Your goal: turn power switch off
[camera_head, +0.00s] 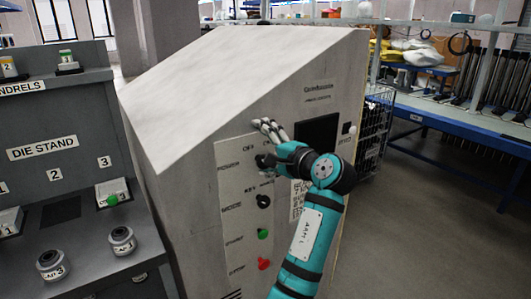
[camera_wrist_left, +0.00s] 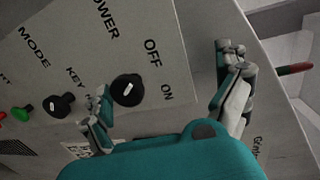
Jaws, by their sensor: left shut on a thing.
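The power switch is a round black knob (camera_wrist_left: 127,90) with a white pointer mark, on the grey panel of the slanted-top cabinet (camera_head: 228,225). OFF and ON labels stand beside it in the left wrist view. The pointer slants between the two labels; I cannot tell which it indicates. In the head view the gripper largely hides the knob. My right gripper is out of view.
Below the power row are a black mode knob (camera_head: 263,201), a green button (camera_head: 262,234) and a red button (camera_head: 263,264). A dark screen (camera_head: 318,131) is right of my gripper. The die stand (camera_head: 80,210) is at left; open floor (camera_head: 430,220) is at right.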

